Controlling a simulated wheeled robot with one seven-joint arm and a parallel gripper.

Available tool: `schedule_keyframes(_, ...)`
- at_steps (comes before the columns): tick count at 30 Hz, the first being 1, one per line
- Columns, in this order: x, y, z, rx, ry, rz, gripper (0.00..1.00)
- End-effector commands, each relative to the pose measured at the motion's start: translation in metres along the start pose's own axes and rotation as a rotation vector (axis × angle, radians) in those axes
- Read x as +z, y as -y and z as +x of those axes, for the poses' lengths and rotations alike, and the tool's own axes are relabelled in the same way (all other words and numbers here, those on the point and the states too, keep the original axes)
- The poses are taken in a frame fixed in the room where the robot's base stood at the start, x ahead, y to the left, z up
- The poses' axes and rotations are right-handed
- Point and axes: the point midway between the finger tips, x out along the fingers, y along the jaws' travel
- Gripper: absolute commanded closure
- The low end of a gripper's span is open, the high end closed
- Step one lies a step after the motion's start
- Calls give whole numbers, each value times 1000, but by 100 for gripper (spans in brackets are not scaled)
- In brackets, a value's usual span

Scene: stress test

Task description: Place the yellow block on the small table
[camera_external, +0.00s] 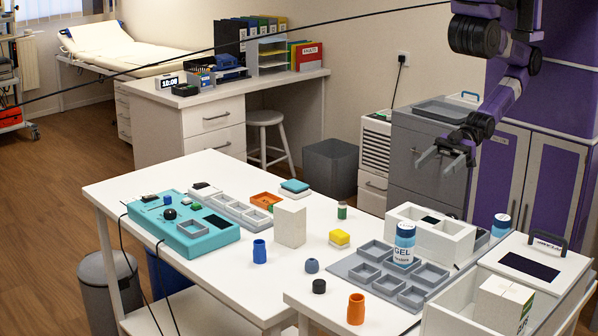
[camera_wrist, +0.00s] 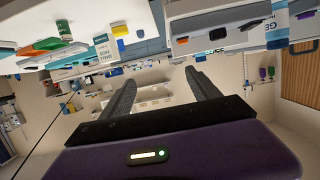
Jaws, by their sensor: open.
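The yellow block (camera_external: 340,235) sits on the white table (camera_external: 225,272) in the external view, right of a pale upright box; a pale layer shows at its lower part. A small yellow shape near the top of the wrist view (camera_wrist: 120,31) may be the same block. A second white table surface (camera_external: 328,318) adjoins at the front right; I cannot tell which surface is the small table. My gripper (camera_external: 440,163) hangs high at the right, well above and away from the block. In the wrist view my gripper (camera_wrist: 160,80) has its fingers apart with nothing between them.
A grey compartment tray (camera_external: 340,268), a blue-capped bottle (camera_external: 405,240) and a white open box (camera_external: 450,243) stand right of the block. The pale box (camera_external: 291,223) and a blue cup (camera_external: 259,251) are to its left. An orange container (camera_external: 356,309) stands in front.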

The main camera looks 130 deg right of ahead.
Motion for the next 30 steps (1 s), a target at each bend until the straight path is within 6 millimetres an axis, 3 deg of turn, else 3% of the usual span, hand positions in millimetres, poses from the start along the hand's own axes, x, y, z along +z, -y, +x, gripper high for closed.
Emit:
schedule_keyframes(7, -43, -18, 48, 55, -149, -2, 29)
schedule_keyframes(16, -54, -70, 143, 159, -103, 8, 29)
schedule_keyframes(24, -38, -116, 220, 198, 138, 46, 29)
schedule_keyframes(27, -16, -120, 231, 178, 268, 61, 29)
schedule_keyframes(30, 14, -114, 227, 147, 394, 69, 29)
